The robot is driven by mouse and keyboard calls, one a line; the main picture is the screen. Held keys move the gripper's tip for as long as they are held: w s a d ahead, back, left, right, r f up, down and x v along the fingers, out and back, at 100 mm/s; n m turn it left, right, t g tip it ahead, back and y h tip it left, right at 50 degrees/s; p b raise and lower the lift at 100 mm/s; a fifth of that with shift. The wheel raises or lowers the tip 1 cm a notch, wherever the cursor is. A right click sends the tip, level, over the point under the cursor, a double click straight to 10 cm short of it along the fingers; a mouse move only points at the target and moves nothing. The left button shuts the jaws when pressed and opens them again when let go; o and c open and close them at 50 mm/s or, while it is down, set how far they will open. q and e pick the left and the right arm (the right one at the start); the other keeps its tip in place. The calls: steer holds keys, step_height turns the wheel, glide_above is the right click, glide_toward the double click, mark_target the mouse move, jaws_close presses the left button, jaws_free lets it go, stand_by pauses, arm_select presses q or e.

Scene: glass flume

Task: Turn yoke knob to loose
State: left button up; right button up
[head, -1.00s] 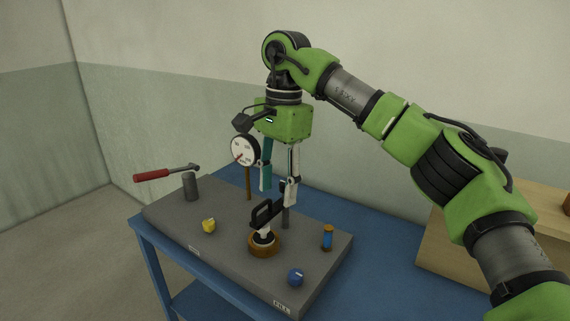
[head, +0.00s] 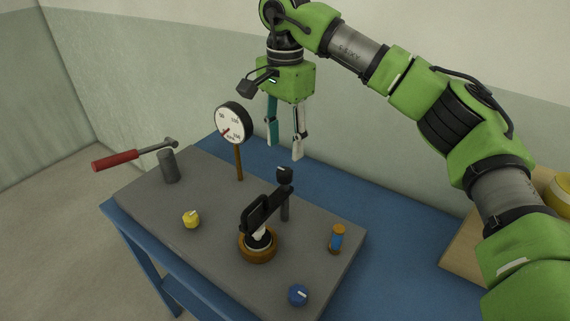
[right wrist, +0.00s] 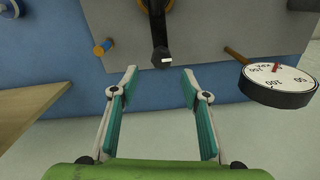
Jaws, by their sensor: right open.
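The yoke knob (head: 284,173) is a small black knob with a white mark, on top of a grey post at the back end of the black yoke (head: 262,210). The yoke reaches forward over a round brown-and-white base (head: 257,249). My right gripper (head: 284,148) points down above and behind the knob, apart from it, open and empty. In the right wrist view the knob (right wrist: 161,57) shows just beyond the gap between the open fingertips (right wrist: 160,73), its white mark lying crosswise. I see no lettering on the knob. My left gripper is not in view.
A dial gauge (head: 234,122) on a brown post stands left of the gripper. A red-handled lever (head: 116,160), yellow knob (head: 191,219), blue knob (head: 298,295) and blue-and-orange cylinder (head: 336,239) are on the grey plate (head: 210,255).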

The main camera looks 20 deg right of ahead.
mark_target(285, 170)
step_height(285, 170, down, 6)
steer(key=shift+w+f+p, duration=0.1)
steer(key=shift+w+p, duration=0.05)
steer(key=shift+p, duration=0.3)
steer(key=shift+f, duration=0.65)
steer(key=c, duration=0.9)
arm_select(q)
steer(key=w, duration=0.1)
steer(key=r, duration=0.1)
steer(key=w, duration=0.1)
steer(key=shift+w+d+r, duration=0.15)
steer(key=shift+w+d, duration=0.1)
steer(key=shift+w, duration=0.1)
arm_select(e)
steer(key=shift+c, duration=0.8)
